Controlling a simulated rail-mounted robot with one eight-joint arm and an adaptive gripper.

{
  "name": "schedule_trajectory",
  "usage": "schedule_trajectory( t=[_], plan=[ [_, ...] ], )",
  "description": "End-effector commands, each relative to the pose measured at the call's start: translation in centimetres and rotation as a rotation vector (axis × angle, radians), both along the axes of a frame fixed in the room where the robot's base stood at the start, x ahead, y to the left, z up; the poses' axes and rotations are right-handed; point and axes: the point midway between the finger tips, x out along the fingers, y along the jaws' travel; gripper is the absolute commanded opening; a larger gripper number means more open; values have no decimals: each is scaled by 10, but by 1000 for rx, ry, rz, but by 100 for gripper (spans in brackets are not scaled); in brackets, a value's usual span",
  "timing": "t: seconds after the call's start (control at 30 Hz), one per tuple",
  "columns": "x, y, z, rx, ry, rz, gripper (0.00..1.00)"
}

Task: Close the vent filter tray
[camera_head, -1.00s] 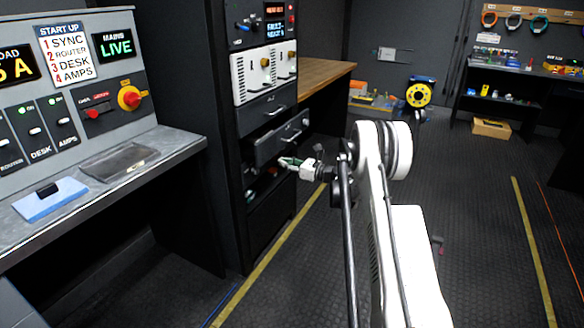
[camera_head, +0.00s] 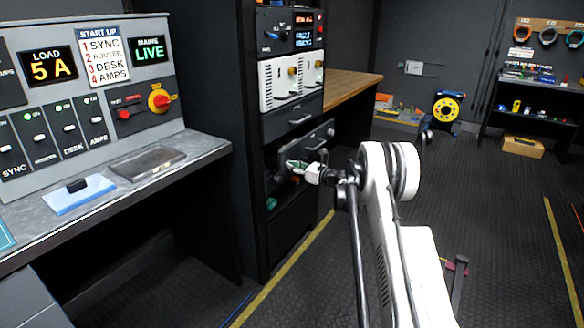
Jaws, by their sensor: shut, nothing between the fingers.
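A dark grey drawer-like tray (camera_head: 322,136) with a bar handle sticks out of the equipment rack in the middle of the view. I take it to be the vent filter tray; no label on it is readable. My gripper (camera_head: 289,166) is shut and empty, low at the tray's front, and it overlaps the tray's lower edge in the picture. I cannot tell whether it touches the tray. My gripper and wrist hide part of the tray's lower front and the dark opening below it.
A closed drawer (camera_head: 290,119) with a handle is just above the tray. The black rack (camera_head: 238,160) stands beside a grey control desk (camera_head: 200,148) with a blue pad (camera_head: 92,190). A wooden bench (camera_head: 345,88) is behind. The floor (camera_head: 500,230) to the right is mostly open.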

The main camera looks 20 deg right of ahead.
Motion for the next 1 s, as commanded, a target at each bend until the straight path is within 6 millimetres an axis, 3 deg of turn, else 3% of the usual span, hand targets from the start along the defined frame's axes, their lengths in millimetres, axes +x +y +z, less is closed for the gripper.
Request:
schedule_trajectory(
  t=[0.3, 0.4, 0.83, 1.0],
  plan=[
    [56, 37, -2, 0, 0, 3, 0],
    [67, 43, -1, 0, 0, 2, 0],
    [71, 47, 0, 1, -1, 2, 0],
    [62, 42, 0, 0, 0, 2, 0]
  ],
)
